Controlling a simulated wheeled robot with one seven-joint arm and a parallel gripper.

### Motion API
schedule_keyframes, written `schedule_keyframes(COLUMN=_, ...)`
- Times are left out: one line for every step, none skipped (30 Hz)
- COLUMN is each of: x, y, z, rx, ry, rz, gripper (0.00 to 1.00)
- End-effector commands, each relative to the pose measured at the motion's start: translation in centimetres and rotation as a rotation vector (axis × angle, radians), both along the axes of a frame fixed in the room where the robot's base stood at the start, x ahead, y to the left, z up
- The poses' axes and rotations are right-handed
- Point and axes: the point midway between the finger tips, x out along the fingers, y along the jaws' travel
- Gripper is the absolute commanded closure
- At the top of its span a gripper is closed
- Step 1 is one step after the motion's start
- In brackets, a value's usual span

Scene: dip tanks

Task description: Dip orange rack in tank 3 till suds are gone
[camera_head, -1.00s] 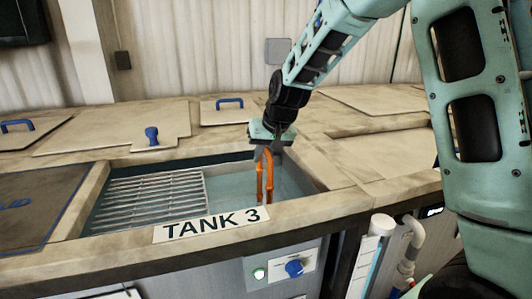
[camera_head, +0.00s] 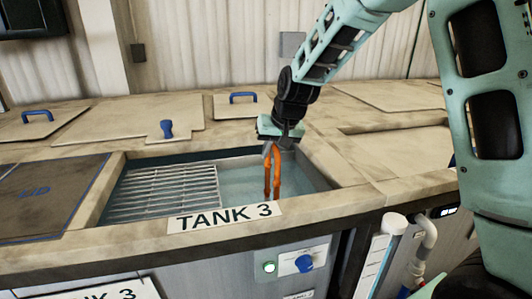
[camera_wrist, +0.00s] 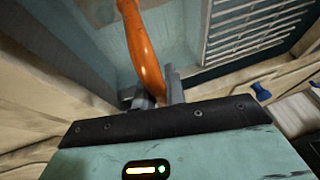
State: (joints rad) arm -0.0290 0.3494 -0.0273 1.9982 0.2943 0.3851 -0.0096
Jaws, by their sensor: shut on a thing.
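The orange rack shows only as its orange handle (camera_head: 273,172), upright over the right part of tank 3. My gripper (camera_head: 272,148) is shut on the top of this handle, and the wrist view shows the fingers (camera_wrist: 155,92) closed around it. The rest of the rack is hidden below the front rim or in the water, so I cannot see any suds on it. Tank 3 (camera_head: 235,216) is open and holds pale blue water (camera_head: 238,184). A metal grate (camera_head: 165,192) covers its left part; it also shows in the wrist view (camera_wrist: 250,25).
A dark lid (camera_head: 45,195) lies left of the tank. Pale covers with blue handles (camera_head: 167,128) lie behind it. The front panel has a green-lit button (camera_head: 269,267) and a blue knob (camera_head: 304,263). A white pipe (camera_head: 383,245) stands at the lower right.

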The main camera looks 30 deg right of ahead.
Motion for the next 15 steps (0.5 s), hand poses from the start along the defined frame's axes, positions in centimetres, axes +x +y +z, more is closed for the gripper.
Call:
schedule_keyframes(x=0.08, y=-0.23, z=0.14, rx=0.0, ry=-0.006, rz=-0.002, gripper=1.0)
schedule_keyframes(x=0.07, y=-0.28, z=0.16, rx=0.0, ry=-0.006, rz=-0.002, gripper=1.0)
schedule_keyframes(x=0.06, y=-0.29, z=0.2, rx=0.001, ry=-0.005, rz=0.0, gripper=1.0)
schedule_keyframes(x=0.05, y=-0.28, z=0.22, rx=0.001, ry=-0.005, rz=0.0, gripper=1.0)
schedule_keyframes(x=0.05, y=-0.28, z=0.23, rx=0.001, ry=-0.005, rz=0.0, gripper=1.0)
schedule_keyframes(x=0.06, y=-0.27, z=0.25, rx=0.0, ry=-0.005, rz=0.001, gripper=1.0)
schedule_keyframes(x=0.06, y=-0.27, z=0.25, rx=0.0, ry=-0.005, rz=0.001, gripper=1.0)
schedule_keyframes(x=0.06, y=-0.26, z=0.25, rx=0.0, ry=-0.005, rz=0.001, gripper=1.0)
schedule_keyframes(x=0.06, y=-0.27, z=0.25, rx=0.0, ry=-0.005, rz=0.001, gripper=1.0)
schedule_keyframes(x=0.06, y=-0.28, z=0.25, rx=0.0, ry=-0.005, rz=0.001, gripper=1.0)
schedule_keyframes(x=0.06, y=-0.31, z=0.24, rx=0.001, ry=-0.005, rz=0.0, gripper=1.0)
schedule_keyframes(x=0.04, y=-0.37, z=0.23, rx=0.001, ry=-0.006, rz=0.0, gripper=1.0)
schedule_keyframes(x=0.04, y=-0.45, z=0.22, rx=0.001, ry=-0.006, rz=0.0, gripper=1.0)
schedule_keyframes(x=0.02, y=-0.55, z=0.2, rx=0.0, ry=-0.006, rz=-0.002, gripper=1.0)
schedule_keyframes(x=0.0, y=-0.73, z=0.18, rx=0.0, ry=-0.006, rz=-0.002, gripper=1.0)
